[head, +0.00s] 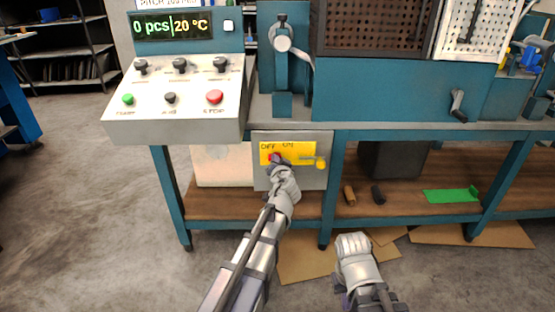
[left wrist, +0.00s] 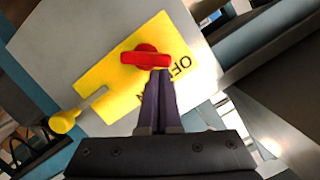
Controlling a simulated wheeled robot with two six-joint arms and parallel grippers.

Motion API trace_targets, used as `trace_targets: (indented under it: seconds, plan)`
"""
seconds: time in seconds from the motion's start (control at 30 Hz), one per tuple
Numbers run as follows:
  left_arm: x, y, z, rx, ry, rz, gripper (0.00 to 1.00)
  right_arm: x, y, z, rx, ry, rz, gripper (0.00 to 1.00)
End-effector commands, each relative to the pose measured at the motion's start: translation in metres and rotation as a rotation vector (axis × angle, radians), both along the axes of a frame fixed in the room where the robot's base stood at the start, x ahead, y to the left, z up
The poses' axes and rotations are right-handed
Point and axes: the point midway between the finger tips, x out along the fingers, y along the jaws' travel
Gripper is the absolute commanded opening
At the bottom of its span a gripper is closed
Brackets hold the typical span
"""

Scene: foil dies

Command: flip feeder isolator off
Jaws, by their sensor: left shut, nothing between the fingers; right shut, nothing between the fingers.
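The feeder isolator is a red rotary handle (left wrist: 146,58) on a yellow plate (left wrist: 115,82) lettered OFF and ON, fixed to a grey box (head: 321,178) under the bench. In the left wrist view its bar lies nearly level across the picture. My left gripper (left wrist: 160,76) is shut and empty, its fingertips close against the bar's lower edge near the right end; whether they touch is unclear. In the head view the left gripper (head: 278,160) covers most of the handle. My right gripper (head: 352,242) is shut and empty, low in front of the bench.
A yellow knobbed lever (head: 320,163) sticks out at the plate's right; it also shows in the left wrist view (left wrist: 65,122). A control panel (head: 180,95) overhangs above left. A teal bench leg (head: 334,190) stands right of the box. Small cylinders (head: 349,195) lie on the lower shelf.

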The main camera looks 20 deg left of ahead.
Motion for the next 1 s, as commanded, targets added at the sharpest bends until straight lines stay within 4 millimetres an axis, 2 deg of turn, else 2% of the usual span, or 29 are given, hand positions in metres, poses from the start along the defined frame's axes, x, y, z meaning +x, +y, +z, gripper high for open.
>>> trace_targets:
  seconds: [1.0]
  plan:
    - [-0.004,0.015,-0.005,-0.431,-0.123,0.001,0.00,0.000,0.000,0.003,0.000,0.000,0.001,0.00]
